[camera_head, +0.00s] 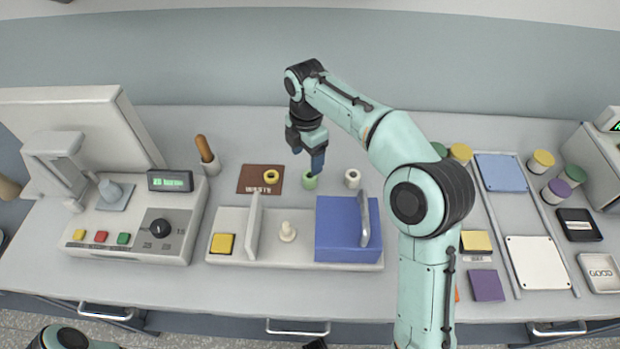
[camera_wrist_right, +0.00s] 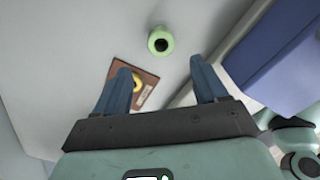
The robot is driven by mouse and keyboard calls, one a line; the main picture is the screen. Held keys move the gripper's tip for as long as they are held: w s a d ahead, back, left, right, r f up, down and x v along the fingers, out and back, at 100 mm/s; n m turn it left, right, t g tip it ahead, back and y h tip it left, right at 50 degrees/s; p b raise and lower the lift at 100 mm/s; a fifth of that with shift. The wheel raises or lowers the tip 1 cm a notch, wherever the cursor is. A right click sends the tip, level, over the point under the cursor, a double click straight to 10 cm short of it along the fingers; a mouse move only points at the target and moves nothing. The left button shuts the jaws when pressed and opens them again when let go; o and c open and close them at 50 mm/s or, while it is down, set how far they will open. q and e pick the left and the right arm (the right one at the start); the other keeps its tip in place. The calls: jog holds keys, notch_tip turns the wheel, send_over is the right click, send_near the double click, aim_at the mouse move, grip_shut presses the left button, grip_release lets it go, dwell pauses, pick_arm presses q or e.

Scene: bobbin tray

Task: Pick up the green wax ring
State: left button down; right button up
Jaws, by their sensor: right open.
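The green wax ring (camera_head: 310,181) stands on the table in the head view, just beyond the long fixture tray. It also shows in the right wrist view (camera_wrist_right: 160,40), with its dark central hole visible, ahead of the fingertips. My right gripper (camera_head: 307,160) is above and very near the ring in the head view, pointing down. In the right wrist view its two blue fingers (camera_wrist_right: 160,68) are spread apart with nothing between them, and the ring is beyond them. My left gripper is not in view.
A yellow ring (camera_head: 271,176) lies on the brown waste mat (camera_head: 248,187) left of the green ring. A white ring (camera_head: 352,178) stands to its right. The fixture tray (camera_head: 297,264), with upright plates and a blue block (camera_head: 340,243), stands in front.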

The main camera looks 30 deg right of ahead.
aim_at(310, 176)
notch_tip(310, 176, down, 4)
jog(key=shift+d, duration=0.1)
jog(key=f, duration=0.1)
jog(key=f+b, duration=0.1)
jog(key=f, duration=0.2)
jog(key=shift+s+d+f, duration=0.1)
jog(key=shift+d+f, duration=0.15)
jog(key=shift+f, duration=0.15)
jog(key=c, duration=1.1)
